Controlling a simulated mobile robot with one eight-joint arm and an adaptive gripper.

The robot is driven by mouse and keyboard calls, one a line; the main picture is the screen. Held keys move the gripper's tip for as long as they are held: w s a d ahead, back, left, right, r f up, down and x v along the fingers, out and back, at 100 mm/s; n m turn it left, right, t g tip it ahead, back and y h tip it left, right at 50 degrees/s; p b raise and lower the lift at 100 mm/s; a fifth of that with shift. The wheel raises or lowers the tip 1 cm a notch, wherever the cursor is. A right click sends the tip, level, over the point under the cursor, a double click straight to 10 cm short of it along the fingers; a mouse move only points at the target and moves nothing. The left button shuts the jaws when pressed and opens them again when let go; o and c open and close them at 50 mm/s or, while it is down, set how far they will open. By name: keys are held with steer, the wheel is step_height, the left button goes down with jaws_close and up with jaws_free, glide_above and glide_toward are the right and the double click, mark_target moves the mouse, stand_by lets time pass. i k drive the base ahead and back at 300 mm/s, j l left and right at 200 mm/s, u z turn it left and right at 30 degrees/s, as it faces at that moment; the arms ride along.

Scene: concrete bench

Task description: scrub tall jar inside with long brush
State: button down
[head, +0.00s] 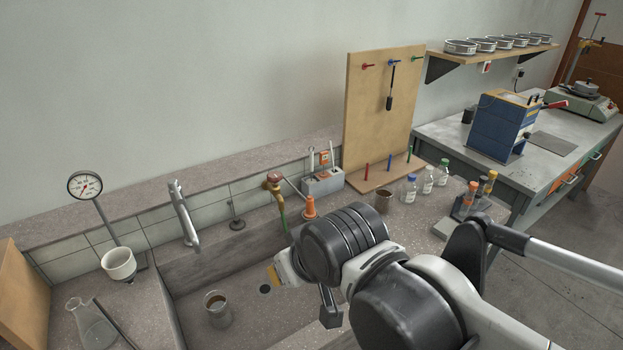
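A jar (217,315) with a brown inside stands upright in the sink basin, left of my arm. A long thin tool with a thick black lower end (389,102) hangs from the blue hook on the wooden board; it looks like a brush, but its bristles are too small to make out. My gripper (330,312) is over the sink, right of the jar and apart from it. Only a dark part of it shows below my wrist. My arm hides the rest, so its opening and anything in it cannot be seen.
The sink (245,262) has a faucet (184,215) and a brass tap (274,187) behind it. A flask (92,325) stands at left. The red and green hooks are empty.

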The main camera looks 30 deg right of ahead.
mark_target(216, 305)
steer(key=k+l+u, duration=0.1)
steer(key=u, duration=0.3)
steer(key=k+l+u, duration=0.2)
steer(key=u, duration=0.15)
steer(key=k+l+u, duration=0.15)
steer(key=u, duration=0.25)
